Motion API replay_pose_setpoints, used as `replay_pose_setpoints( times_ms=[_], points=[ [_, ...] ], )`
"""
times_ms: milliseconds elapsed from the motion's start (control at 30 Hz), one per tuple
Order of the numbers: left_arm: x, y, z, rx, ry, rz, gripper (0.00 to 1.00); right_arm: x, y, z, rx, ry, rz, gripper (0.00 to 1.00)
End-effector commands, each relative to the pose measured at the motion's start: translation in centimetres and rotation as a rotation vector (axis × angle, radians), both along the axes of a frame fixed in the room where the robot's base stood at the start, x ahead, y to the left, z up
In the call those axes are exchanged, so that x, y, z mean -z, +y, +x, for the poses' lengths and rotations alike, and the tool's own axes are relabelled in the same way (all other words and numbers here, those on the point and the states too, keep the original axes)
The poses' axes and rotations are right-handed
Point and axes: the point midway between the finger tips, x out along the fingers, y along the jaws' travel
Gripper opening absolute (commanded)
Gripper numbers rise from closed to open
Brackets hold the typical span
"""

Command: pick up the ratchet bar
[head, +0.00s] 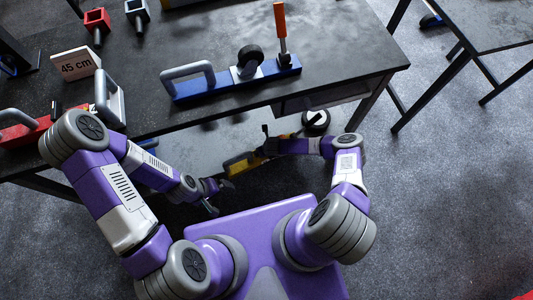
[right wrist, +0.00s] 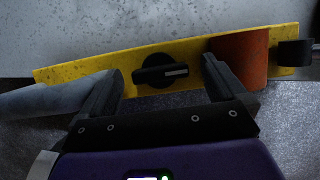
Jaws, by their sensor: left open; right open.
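No part is clearly marked as the ratchet bar. An upright bar with an orange grip (head: 281,20) stands on a blue base (head: 205,88) on the table. A yellow body (head: 240,163) lies lower, by the table's front; in the right wrist view its yellow plate (right wrist: 100,68) carries a black knob (right wrist: 162,74) and an orange block (right wrist: 238,58). My right gripper (right wrist: 164,78) is open, its fingertips on either side of the knob; contact cannot be told. It is partly hidden in the head view. My left gripper (head: 220,195) is open and empty, left of the yellow body.
The dark table (head: 340,40) has a "45 cm" sign (head: 76,64), a red device (head: 25,132) and red and grey sockets (head: 97,20) at its left. A grey handle (right wrist: 50,98) lies close to my right gripper's left finger. Another table (head: 490,25) stands at the right.

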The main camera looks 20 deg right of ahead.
Motion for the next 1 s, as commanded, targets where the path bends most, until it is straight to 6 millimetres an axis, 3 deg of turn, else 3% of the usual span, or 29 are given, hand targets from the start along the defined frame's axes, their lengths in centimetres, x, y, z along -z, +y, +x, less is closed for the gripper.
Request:
replay_pose_setpoints(
  times_ms=[167,767,1000],
  points=[
    [-0.1,0.0,0.01,0.0,0.0,0.0,1.0,-0.12,0.01,0.01,-0.001,-0.001,0.0,0.95],
    [-0.1,0.0,0.01,0.0,0.0,0.0,1.0,-0.12,-0.03,0.0,-0.001,0.0,-0.002,0.03],
    [-0.1,0.0,0.01,0.0,0.0,0.0,1.0,-0.27,0.01,0.16,-0.003,-0.004,0.0,0.0]
  ],
)
